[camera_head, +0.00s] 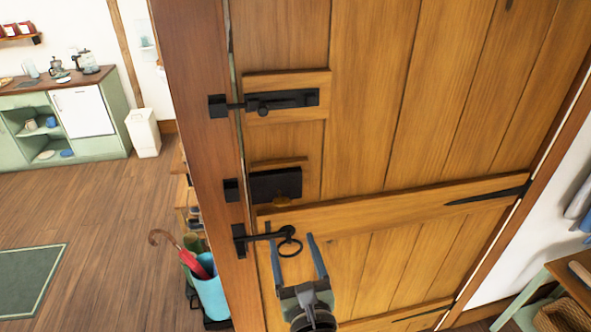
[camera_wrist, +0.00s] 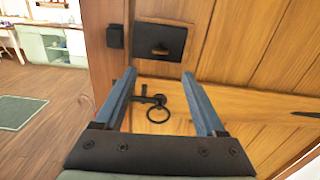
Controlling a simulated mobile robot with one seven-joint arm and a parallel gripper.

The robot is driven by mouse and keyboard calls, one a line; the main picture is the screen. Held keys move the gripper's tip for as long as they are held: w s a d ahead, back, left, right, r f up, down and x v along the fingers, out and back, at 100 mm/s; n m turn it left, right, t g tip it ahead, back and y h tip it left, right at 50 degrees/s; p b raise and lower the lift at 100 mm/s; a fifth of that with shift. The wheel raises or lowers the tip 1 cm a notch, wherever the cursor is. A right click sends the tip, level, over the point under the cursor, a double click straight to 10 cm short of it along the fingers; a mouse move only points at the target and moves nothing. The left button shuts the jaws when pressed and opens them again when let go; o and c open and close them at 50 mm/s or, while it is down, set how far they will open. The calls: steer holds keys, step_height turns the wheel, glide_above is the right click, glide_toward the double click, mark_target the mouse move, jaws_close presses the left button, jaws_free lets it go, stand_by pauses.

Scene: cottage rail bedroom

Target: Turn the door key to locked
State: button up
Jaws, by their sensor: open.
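The wooden door (camera_head: 385,100) fills the middle of the head view. A black lock box (camera_head: 276,185) is mounted near its left edge. A small brass key (camera_head: 281,201) shows at the lower part of the box; it also shows in the wrist view (camera_wrist: 160,49), its head lying roughly sideways. I cannot tell the key's locked or unlocked position. My gripper (camera_head: 292,239) is open and empty, below the lock box, its blue fingers pointing up at the door. In the wrist view the fingertips (camera_wrist: 158,73) are apart, below the key, with nothing between them but the door behind.
A black ring latch (camera_head: 288,246) sits below the lock, close to my fingers. A black slide bolt (camera_head: 282,101) is above the lock. An umbrella bucket (camera_head: 211,296) stands left of the door frame. A bench (camera_head: 533,311) stands at lower right. Open floor (camera_head: 110,215) lies left.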

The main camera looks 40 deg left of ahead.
mark_target(282, 201)
steer(key=x, duration=1.3)
steer(key=shift+r+p, duration=0.2)
steer(key=shift+p, duration=0.15)
jaws_close()
